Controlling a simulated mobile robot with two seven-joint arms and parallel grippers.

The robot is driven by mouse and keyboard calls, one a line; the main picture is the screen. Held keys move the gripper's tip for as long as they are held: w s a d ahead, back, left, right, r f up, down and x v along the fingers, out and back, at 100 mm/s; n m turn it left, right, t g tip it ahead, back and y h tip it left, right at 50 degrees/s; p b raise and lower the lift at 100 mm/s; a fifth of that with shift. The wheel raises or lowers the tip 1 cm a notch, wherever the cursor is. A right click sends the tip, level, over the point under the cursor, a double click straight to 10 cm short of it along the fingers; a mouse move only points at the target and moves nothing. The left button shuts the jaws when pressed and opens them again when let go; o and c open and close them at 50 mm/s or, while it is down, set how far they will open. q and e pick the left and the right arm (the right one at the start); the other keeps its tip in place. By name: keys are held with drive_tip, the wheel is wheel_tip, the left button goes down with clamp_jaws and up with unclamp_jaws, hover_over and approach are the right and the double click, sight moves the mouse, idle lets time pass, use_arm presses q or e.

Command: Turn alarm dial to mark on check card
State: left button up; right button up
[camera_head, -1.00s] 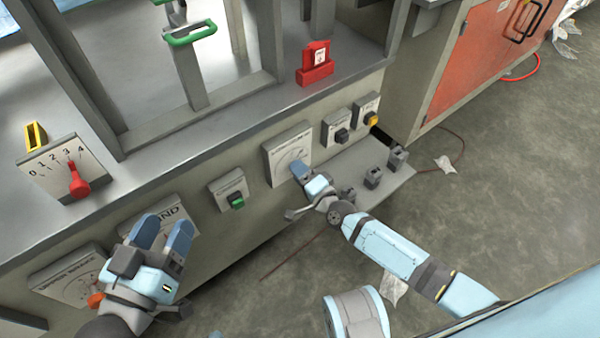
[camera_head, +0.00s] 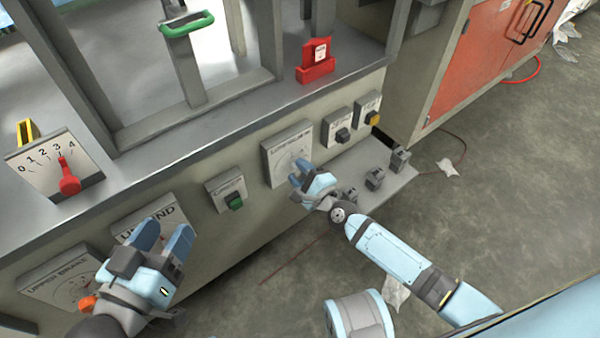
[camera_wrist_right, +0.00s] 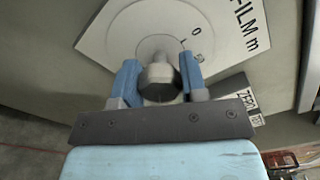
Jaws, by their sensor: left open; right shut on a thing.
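The alarm dial is a pale plate (camera_head: 277,147) with a round scale on the machine's front panel. In the right wrist view its plate (camera_wrist_right: 228,20) shows "FILM m" and a 0 mark, with a grey round knob (camera_wrist_right: 160,76) in the middle. My right gripper (camera_head: 299,172) is shut on this knob, one blue finger on each side. The pointer's reading is hidden or too small to tell. A small white card (camera_head: 320,54) stands in a red holder on the ledge; its writing is unreadable, so I cannot tell if it is the check card. My left gripper (camera_head: 164,237) is open and empty before the panel's left part.
A red lever (camera_head: 69,180) on a 0 to 4 scale stands at left. A green switch (camera_head: 234,201), a black switch (camera_head: 343,135) and a yellow knob (camera_head: 374,118) flank the dial. A grey shelf (camera_head: 345,170) with several small blocks juts out below right.

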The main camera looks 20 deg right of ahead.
use_arm(q)
drive_tip(key=shift+f, duration=0.1)
idle(0.5)
drive_tip(key=shift+f, duration=0.1)
use_arm(e)
drive_tip(key=o, duration=0.9)
use_arm(q)
drive_tip(key=shift+s+r+n+t+p, duration=0.15)
drive_tip(key=shift+r+n+t+p, duration=0.2)
drive_tip(key=shift+r+p, duration=0.7)
use_arm(e)
drive_tip(key=shift+v, duration=7)
